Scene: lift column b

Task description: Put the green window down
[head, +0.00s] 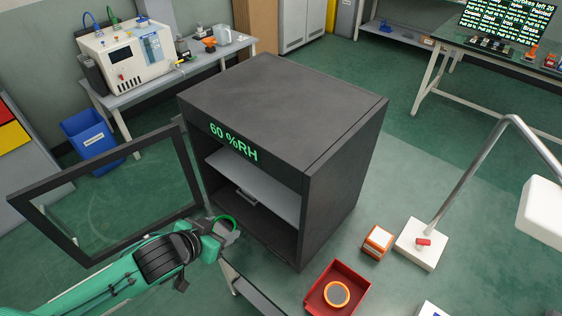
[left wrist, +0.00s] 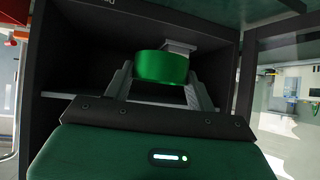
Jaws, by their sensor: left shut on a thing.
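The green window (left wrist: 162,67) is a round, thick green piece held between the two fingers of my left gripper (left wrist: 160,88) in the left wrist view. In the head view, the green window shows as a green arc (head: 224,218) at my left gripper (head: 229,231), by the front opening of a dark cabinet (head: 280,110). The gripper is shut on it. The gripper hides part of the window in the head view. I cannot tell whether the window touches any surface. My right gripper is in neither view.
The cabinet reads "60 %RH" and has a grey shelf (head: 265,182) inside. Its framed glass door (head: 185,165) stands open to the left, close to my left arm. A red tray (head: 318,298) with an orange-rimmed disc (head: 336,294), an orange box (head: 378,241) and a lamp base (head: 418,250) lie right.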

